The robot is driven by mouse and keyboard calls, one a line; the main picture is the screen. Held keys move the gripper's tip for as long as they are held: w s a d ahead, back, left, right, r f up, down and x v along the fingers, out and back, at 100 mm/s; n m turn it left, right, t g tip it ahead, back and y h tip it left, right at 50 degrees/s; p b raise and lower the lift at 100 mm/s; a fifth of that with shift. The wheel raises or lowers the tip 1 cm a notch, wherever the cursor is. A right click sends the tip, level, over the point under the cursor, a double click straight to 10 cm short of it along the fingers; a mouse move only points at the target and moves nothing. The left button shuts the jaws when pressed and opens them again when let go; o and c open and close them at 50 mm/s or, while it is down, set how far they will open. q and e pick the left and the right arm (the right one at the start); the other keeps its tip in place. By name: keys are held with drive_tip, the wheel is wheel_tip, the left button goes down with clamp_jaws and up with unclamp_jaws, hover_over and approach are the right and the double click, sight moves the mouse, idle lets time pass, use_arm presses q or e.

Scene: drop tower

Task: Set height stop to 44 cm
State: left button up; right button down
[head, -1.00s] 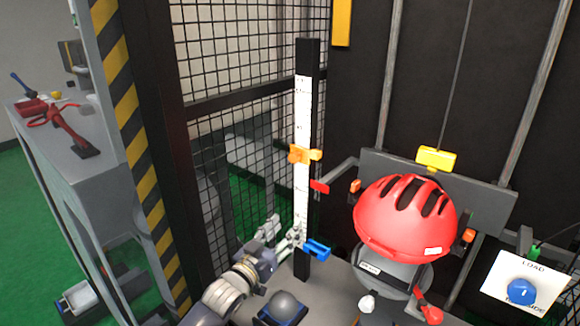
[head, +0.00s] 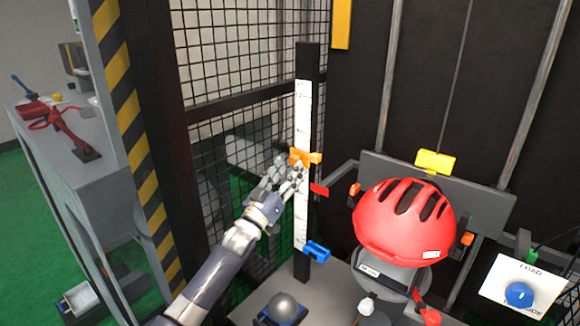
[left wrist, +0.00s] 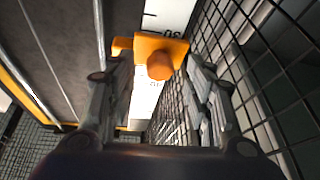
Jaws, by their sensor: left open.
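A white height scale (head: 301,215) runs down a black upright post in the head view. An orange stop (head: 311,156) sits on it about halfway up, and a blue stop (head: 316,251) sits near its lower end. My left gripper (head: 293,168) is at the orange stop, just in front of and below it. In the left wrist view the orange stop (left wrist: 160,62), with its round knob, shows between the two open fingers (left wrist: 160,90); I cannot tell if they touch it. Part of the scale's numbers shows behind it. My right gripper is not in view.
A red helmet (head: 402,220) sits on a grey headform right of the post, with a red pointer (head: 319,190) between. A black mesh fence (head: 245,60) stands behind and left of the post. A blue knob (head: 519,294) is on a white panel at right.

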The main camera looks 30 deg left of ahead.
use_arm(q)
drive_tip(key=shift+x, duration=0.8)
drive_tip(key=shift+c, duration=0.4)
clamp_jaws()
wheel_tip(320, 180, up, 14)
drive_tip(key=p, duration=1)
drive_tip(key=shift+r, duration=0.1)
drive_tip(key=shift+o, duration=0.4)
unclamp_jaws()
